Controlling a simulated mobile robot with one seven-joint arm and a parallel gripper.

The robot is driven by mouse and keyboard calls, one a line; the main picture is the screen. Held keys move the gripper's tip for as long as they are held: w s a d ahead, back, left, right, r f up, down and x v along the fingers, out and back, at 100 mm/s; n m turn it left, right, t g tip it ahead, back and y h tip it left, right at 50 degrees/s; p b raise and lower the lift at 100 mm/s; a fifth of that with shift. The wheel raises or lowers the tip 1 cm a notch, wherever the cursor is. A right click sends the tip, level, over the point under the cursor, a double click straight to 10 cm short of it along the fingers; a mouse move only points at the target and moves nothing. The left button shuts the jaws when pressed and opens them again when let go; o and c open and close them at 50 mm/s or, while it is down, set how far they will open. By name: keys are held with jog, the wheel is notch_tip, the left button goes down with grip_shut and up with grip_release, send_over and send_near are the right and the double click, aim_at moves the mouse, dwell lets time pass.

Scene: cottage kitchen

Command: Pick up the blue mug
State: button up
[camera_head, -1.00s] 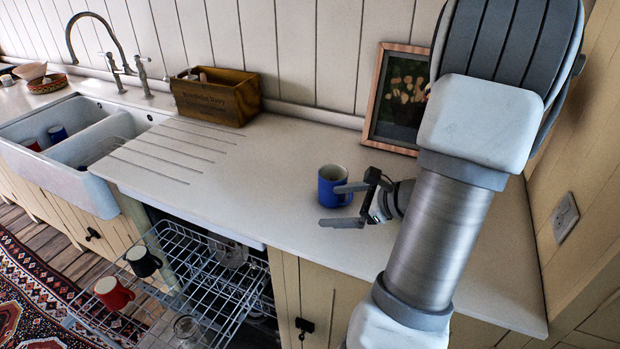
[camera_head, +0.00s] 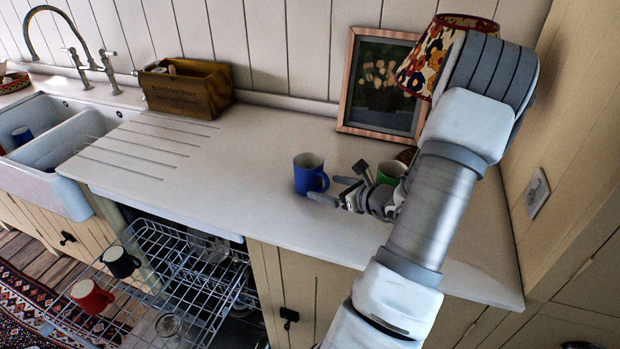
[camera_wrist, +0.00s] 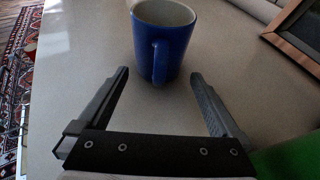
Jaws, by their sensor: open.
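The blue mug (camera_head: 306,176) stands upright on the pale worktop (camera_head: 235,190), with its handle on the side facing my gripper. My gripper (camera_head: 334,190) is open and low over the worktop, just right of the mug. In the wrist view the mug (camera_wrist: 177,42) is straight ahead, its handle pointing toward me between the two finger lines. The mug's body is at or just beyond the fingertips (camera_wrist: 160,76). I cannot tell whether a finger touches it. Nothing is held.
A green mug (camera_head: 390,172) stands close behind my gripper, partly hidden by my arm. A framed picture (camera_head: 382,85) and a floral lampshade (camera_head: 432,55) are behind. A wooden box (camera_head: 190,88) is at the back left. The open dishwasher rack (camera_head: 185,275) sits below the worktop's front edge.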

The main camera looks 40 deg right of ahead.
aim_at(318, 185)
jog(key=x, duration=0.6)
jog(key=shift+w+a+f, duration=0.1)
jog(key=shift+w+f, duration=0.05)
jog(key=shift+f, duration=0.05)
jog(key=c, duration=1.3)
jog(key=shift+c, duration=0.2)
jog(key=shift+r, duration=0.1)
